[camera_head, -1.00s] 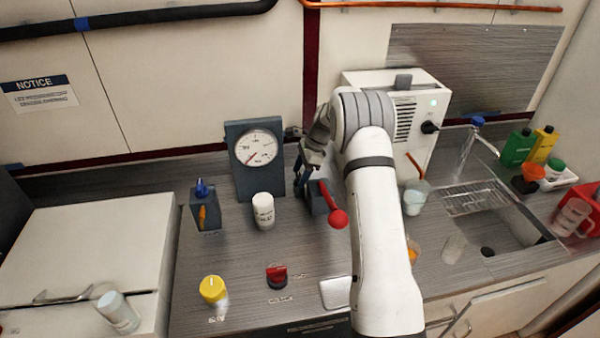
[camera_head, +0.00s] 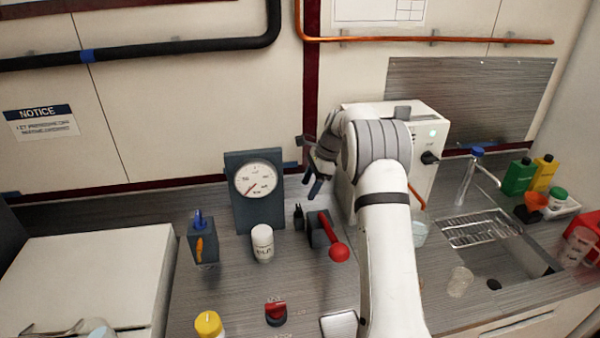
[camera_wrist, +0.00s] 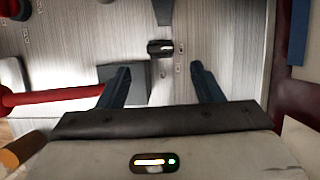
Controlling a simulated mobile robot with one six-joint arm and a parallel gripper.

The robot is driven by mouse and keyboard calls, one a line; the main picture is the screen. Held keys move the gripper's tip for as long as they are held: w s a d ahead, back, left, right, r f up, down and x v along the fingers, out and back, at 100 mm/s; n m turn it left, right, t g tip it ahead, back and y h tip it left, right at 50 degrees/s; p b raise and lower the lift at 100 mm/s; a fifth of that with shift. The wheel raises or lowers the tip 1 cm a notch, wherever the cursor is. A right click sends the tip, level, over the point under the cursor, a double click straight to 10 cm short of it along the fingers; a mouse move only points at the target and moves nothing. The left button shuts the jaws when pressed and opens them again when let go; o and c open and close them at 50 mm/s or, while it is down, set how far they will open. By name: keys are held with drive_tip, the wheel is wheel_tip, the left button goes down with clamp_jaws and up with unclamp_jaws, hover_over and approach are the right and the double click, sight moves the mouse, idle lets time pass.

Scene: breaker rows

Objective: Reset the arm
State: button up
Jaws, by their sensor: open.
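My gripper (camera_head: 317,188) is open and empty above the bench, just behind and above the lever box. In the wrist view its two dark blue fingers (camera_wrist: 160,78) are spread apart with nothing held between them. A red-knobbed lever (camera_head: 338,252) sticks out from a dark box (camera_head: 317,231) towards the front right. In the wrist view the red lever (camera_wrist: 50,95) comes in from the left, beside the left finger. A small dark switch (camera_wrist: 160,47) on the bench shows beyond the fingertips.
A dial gauge (camera_head: 257,180) and a white bottle (camera_head: 262,243) stand left of the lever. A red knob (camera_head: 275,312) and yellow knob (camera_head: 208,324) are in front. A white machine (camera_head: 426,150) stands close behind my arm. A sink (camera_head: 510,258) is at right.

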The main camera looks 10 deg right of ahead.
drive_tip(key=s+a+r+n+t+h, duration=0.15)
drive_tip(key=s+r+n, duration=0.25)
drive_tip(key=s+r, duration=0.4)
drive_tip(key=s+a+r+n+h, duration=0.15)
drive_tip(key=s+r+n, duration=0.4)
drive_tip(key=s, duration=0.55)
drive_tip(key=s+f+n+t+h, duration=0.1)
drive_tip(key=s+n, duration=0.7)
drive_tip(key=s, duration=1.4)
drive_tip(key=shift+s+a+f+t, duration=0.2)
drive_tip(key=shift+s+a+t, duration=0.15)
drive_tip(key=shift+t, duration=0.1)
